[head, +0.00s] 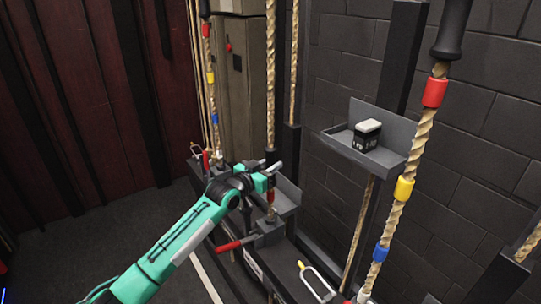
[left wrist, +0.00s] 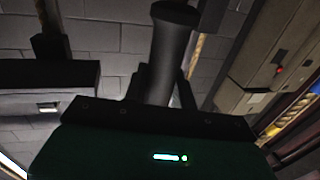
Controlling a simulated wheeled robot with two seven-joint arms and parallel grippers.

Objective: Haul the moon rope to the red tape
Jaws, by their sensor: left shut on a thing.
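My left gripper (head: 264,179) is at the middle rope (head: 270,75), beside the rail. It is shut on a black sleeve (left wrist: 172,55), which stands between the fingers in the left wrist view. A red band shows at the gripper, partly hidden by it. The right rope (head: 420,135) has a black sleeve (head: 452,28) above red tape (head: 434,93), yellow tape (head: 404,188) and blue tape (head: 380,253). The left rope (head: 208,55) also has red tape (head: 206,30), yellow and blue bands. I see no readable moon mark. My right gripper is not in view.
A grey shelf (head: 400,165) on the right holds a small black-and-white box (head: 367,135). A red lever (head: 236,243) and a pale loop handle (head: 318,283) stick out from the dark rail. A beige cabinet (head: 240,90) stands behind. Floor at left is clear.

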